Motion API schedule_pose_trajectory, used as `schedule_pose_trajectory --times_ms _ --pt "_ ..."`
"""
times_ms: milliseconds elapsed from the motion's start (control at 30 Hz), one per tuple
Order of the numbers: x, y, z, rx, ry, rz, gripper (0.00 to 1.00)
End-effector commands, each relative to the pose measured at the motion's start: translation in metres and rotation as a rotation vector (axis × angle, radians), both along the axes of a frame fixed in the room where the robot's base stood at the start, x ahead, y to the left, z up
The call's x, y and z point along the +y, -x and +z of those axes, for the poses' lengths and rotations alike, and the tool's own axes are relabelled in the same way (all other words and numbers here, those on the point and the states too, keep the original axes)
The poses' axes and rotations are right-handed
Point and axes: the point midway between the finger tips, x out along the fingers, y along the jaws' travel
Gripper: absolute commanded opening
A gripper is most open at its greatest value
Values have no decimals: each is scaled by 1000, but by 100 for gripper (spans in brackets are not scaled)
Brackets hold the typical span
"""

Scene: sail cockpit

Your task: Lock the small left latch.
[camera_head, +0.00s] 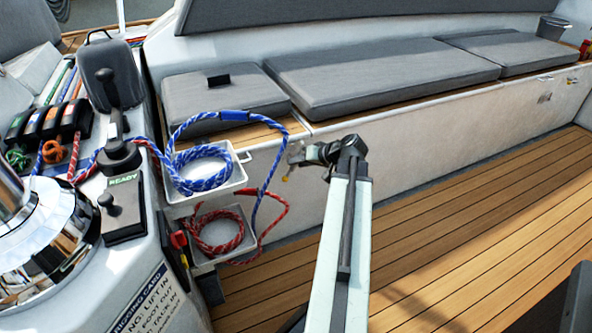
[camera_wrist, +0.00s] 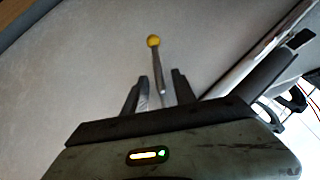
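The small left latch is a thin metal lever (camera_wrist: 158,72) with a yellow ball knob (camera_wrist: 153,42), in front of the pale bench wall in the wrist view. My gripper (camera_wrist: 160,82) is open, with one finger on each side of the lever stem. The knob sticks out beyond the fingertips. I see a gap on the right of the stem; contact on the left is unclear. The lever's base is hidden by my gripper. In the head view my gripper (camera_head: 305,154) is at the bench front, with a small yellow spot of the latch (camera_head: 288,174) beside it.
Grey cushions (camera_head: 375,75) lie on the bench above. Trays with blue rope (camera_head: 205,180) and red rope (camera_head: 215,235) hang left of my arm. More small fittings (camera_head: 545,97) are on the bench front at far right.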

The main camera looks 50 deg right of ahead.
Motion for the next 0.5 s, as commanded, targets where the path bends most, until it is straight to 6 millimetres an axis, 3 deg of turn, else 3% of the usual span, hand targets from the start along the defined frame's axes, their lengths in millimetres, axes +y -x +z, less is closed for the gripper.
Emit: schedule_pose_trajectory --times_ms 100,433,500 --pt "1 -13 -13 0 -2 1 33" --pt "1 -17 -13 1 -1 -2 33" --pt "1 -17 -13 1 -1 -2 16"
